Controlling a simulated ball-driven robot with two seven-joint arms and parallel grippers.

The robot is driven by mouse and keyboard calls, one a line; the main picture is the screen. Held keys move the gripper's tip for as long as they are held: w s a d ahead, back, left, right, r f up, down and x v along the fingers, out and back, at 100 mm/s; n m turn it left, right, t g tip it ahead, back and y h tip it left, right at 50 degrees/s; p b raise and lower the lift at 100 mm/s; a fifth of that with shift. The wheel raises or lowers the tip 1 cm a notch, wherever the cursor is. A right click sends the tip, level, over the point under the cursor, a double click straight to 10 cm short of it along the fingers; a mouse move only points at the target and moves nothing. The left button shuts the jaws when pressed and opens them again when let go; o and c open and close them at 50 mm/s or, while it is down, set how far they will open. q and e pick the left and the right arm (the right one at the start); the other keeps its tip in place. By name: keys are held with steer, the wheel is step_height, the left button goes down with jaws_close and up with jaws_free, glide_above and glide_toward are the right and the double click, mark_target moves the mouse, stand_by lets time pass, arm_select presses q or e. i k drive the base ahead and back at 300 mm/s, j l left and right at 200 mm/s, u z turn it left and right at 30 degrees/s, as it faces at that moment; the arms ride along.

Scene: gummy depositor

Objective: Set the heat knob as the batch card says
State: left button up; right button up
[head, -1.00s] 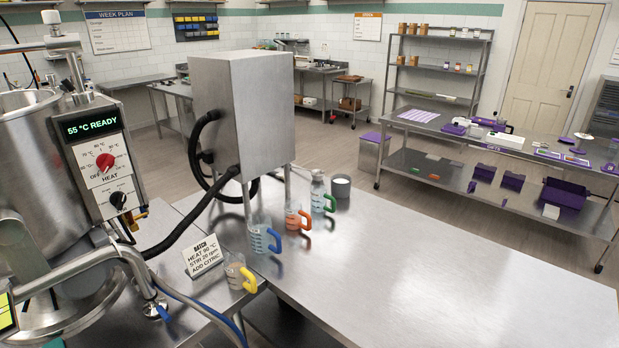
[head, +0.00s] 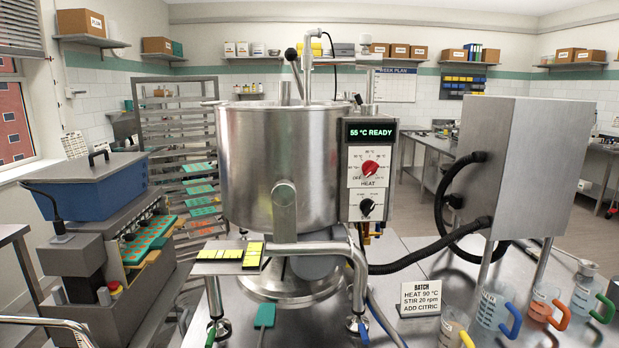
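The red heat knob (head: 370,167) sits on a white dial plate marked HEAT, on the control box (head: 352,205) at the kettle's right side. Temperature marks ring the knob; its pointer is too small to read surely. Above it the display (head: 370,131) reads 55 °C READY. A black knob (head: 367,207) sits below on its own plate. The batch card (head: 420,299) stands on the steel table and reads HEAT 90 °C, STIR 20 rpm, ADD CITRIC. Neither of my grippers is in view.
The steel kettle (head: 275,165) fills the middle. A steel cabinet (head: 525,165) with black hoses (head: 425,260) stands at right. Several jugs with coloured handles, one blue (head: 490,309), stand at the front right. A depositor with a blue hopper (head: 95,185) stands at left.

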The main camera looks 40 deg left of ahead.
mark_target(369, 168)
steer(key=u, duration=1.2)
